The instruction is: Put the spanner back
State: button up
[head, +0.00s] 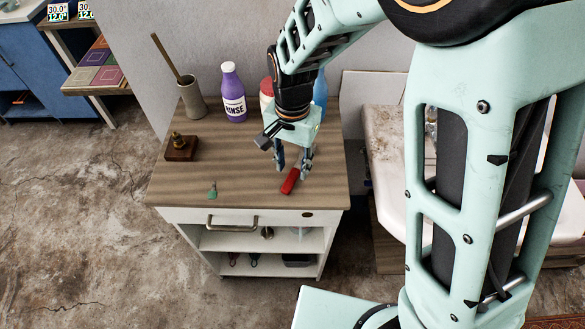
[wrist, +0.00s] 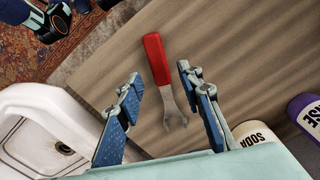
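The spanner (head: 289,181) has a red handle and lies on the wooden top of a small white cabinet (head: 228,178), near its front right. The wrist view shows the whole spanner (wrist: 157,60), with its grey open jaw towards the gripper's base. My gripper (head: 292,169) is open and points down over the spanner. In the wrist view the spanner lies between the two blue-padded fingers of my gripper (wrist: 160,76), with gaps on both sides and no visible contact. In the head view the fingers hide the spanner's jaw end.
A purple rinse bottle (head: 233,93), a beige holder (head: 191,97) with a stick, and a brass piece on a wooden block (head: 181,147) stand on the top. A pale stone basin (head: 388,150) stands at the right.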

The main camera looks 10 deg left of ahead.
aim_at(293, 175)
notch_tip(293, 175, up, 10)
jog(key=shift+f, duration=0.25)
dwell(0.3)
